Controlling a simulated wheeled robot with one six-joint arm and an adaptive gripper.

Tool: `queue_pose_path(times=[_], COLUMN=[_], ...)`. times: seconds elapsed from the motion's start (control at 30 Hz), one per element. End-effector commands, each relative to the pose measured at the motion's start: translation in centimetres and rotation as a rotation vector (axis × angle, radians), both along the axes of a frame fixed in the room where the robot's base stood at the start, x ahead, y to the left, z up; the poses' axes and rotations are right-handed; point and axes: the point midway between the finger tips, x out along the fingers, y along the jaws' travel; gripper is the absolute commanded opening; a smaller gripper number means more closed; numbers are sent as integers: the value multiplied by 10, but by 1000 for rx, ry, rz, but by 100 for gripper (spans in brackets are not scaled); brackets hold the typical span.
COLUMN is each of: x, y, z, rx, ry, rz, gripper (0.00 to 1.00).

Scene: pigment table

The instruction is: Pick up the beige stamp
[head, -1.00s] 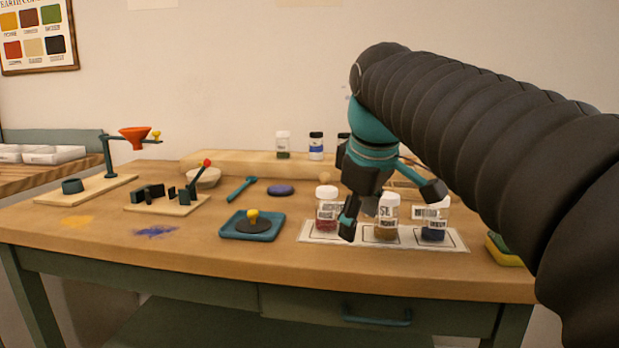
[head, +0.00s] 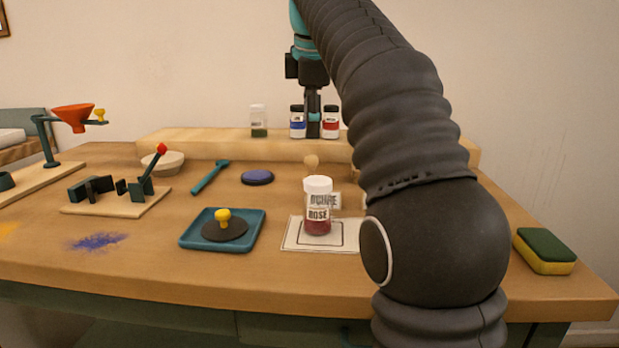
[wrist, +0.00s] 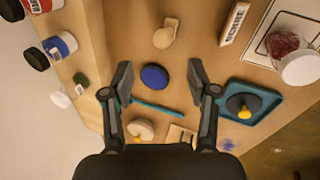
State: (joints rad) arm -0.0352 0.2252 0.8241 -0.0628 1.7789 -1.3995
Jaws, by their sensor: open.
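The beige stamp (head: 312,162) shows as a small rounded knob on the table behind the rose jar, its lower part hard to make out. In the wrist view the stamp (wrist: 166,33) lies above the blue ink pad (wrist: 155,77), clear of both fingers. My gripper (head: 313,128) is raised over the back of the table, in front of the shelf jars. In the wrist view my gripper (wrist: 160,78) is open and empty, with the ink pad showing between its fingertips.
A rose jar (head: 318,208) stands on a white card in front of the stamp, near a label block (wrist: 235,24). A teal tray (head: 188,242) is to the left. Jars stand on the back shelf (head: 200,145). A sponge (head: 545,250) lies right. My arm hides the table's right middle.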

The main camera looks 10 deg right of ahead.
Motion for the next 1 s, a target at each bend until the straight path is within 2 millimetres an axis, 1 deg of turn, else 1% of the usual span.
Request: queue_pose_path(times=[0.03,0.1,0.23,0.37,0.47,0.6,0.7,0.83,1.0], x=[2,6,11,13,14,17,21,24,25], y=[-1,-1,-1,-1,-1,-3,-4,-4,-5], z=[-14,-25,-38,-43,-50,-71,-83,-92,-93], rx=[0,1,1,0,1,1,1,1,1], ry=[3,2,1,-1,0,1,1,0,-1], rz=[-1,-1,0,1,1,1,3,3,3], gripper=[59,59,59,59,59,59,59,59,59])
